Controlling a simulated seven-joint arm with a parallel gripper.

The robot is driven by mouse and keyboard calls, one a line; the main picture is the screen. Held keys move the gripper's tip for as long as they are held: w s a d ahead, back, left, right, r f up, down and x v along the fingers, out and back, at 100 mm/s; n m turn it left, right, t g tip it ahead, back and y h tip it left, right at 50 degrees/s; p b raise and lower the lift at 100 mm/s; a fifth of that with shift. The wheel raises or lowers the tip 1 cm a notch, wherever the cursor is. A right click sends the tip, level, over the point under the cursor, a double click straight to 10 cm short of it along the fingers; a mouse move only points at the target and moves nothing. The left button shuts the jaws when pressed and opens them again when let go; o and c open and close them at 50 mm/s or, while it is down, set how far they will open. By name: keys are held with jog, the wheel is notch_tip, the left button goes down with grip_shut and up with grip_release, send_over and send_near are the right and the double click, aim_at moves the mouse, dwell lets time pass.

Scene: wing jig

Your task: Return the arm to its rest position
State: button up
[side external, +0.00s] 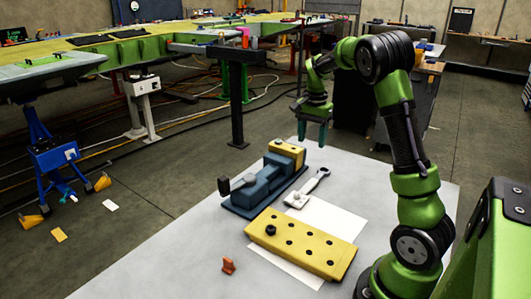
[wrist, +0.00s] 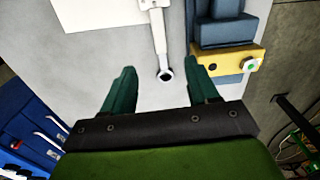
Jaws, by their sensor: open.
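My green arm reaches over the far end of the light grey table, with my gripper (side external: 313,128) above the surface near the far edge. In the wrist view, my gripper (wrist: 162,92) has its two dark green fingers wide apart with nothing held between them. A wrench (side external: 314,185) lies on the table below and in front of the gripper; it also shows in the wrist view (wrist: 158,32), its ring end between the fingers in the picture.
A yellow plate with holes (side external: 301,245) lies on white paper (side external: 285,267) at the front. The table (side external: 150,265) is bare at the front left. A black post (side external: 236,100) stands beyond the table, and a long wing (side external: 130,45) behind.

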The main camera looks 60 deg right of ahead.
jog(key=s+a+r+n+t, duration=0.2)
jog(key=s+a+n, duration=0.1)
jog(key=a, duration=0.7)
jog(key=s+a+r+n+t+y, duration=0.1)
jog(key=s+a+n, duration=0.3)
jog(key=a, duration=0.5)
jog(key=s+a+r+n+t+y, duration=0.1)
jog(key=s+a+r+n+t, duration=0.3)
jog(key=a, duration=0.6)
jog(key=n, duration=0.2)
jog(key=shift+s+a+n, duration=0.25)
jog(key=shift+a+n, duration=0.05)
jog(key=shift+a, duration=0.05)
